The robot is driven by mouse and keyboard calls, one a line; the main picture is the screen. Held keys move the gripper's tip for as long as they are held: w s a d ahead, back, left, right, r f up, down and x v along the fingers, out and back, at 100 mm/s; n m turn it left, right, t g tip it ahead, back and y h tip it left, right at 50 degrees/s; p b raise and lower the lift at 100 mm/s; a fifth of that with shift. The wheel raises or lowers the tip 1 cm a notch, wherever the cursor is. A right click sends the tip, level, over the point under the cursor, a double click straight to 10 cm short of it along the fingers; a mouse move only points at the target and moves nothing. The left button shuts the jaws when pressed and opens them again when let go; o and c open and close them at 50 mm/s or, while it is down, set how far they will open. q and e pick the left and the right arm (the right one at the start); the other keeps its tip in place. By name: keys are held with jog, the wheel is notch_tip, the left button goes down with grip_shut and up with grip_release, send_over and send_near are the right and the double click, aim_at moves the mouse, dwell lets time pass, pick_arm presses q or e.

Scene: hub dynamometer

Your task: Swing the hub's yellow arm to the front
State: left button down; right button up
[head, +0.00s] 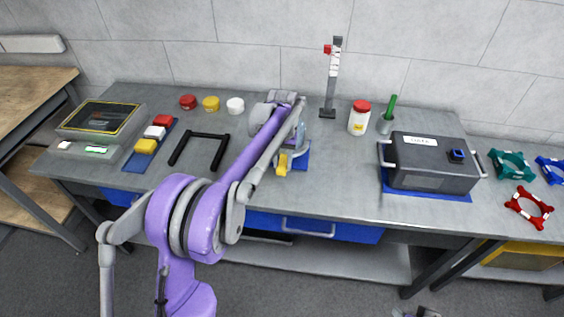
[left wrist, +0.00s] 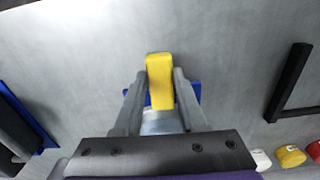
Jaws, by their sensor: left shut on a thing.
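The hub's yellow arm (head: 282,170) points toward the front edge of the bench in the head view. It also shows in the left wrist view (left wrist: 159,72), between the two fingers. My left gripper (head: 290,153) is shut on the yellow arm, with a finger on either side of it (left wrist: 154,92). The hub sits on a blue mat (head: 303,158) and is mostly hidden behind my left arm and gripper. A small grey part at the bottom edge of the head view may be my right gripper (head: 420,313); its fingers cannot be made out.
A black U-shaped frame (head: 208,135) lies left of the hub. Red (head: 188,102), yellow (head: 211,104) and white (head: 235,106) caps stand behind it. A signal tower (head: 333,80), a red-lidded jar (head: 359,118) and a dark box (head: 428,162) stand to the right. Bench space right of the hub is clear.

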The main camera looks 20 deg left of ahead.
pick_arm(q)
jog(key=shift+c, duration=2.4)
grip_release()
notch_tip(320, 180, up, 11)
jog(key=shift+p, duration=0.35)
jog(key=shift+f, duration=0.1)
jog(key=s+d+m+t, duration=0.1)
jog(key=s+d+t, duration=0.3)
jog(key=s, duration=1.2)
jog(key=s+d+f, duration=0.1)
jog(key=s+f, duration=0.3)
jog(key=s, duration=0.3)
jog(key=s+d+f+m+t, duration=0.1)
jog(key=s+f, duration=0.4)
jog(key=s, duration=0.2)
jog(key=shift+s+d+p, duration=0.25)
jog(key=shift+d+p, duration=0.1)
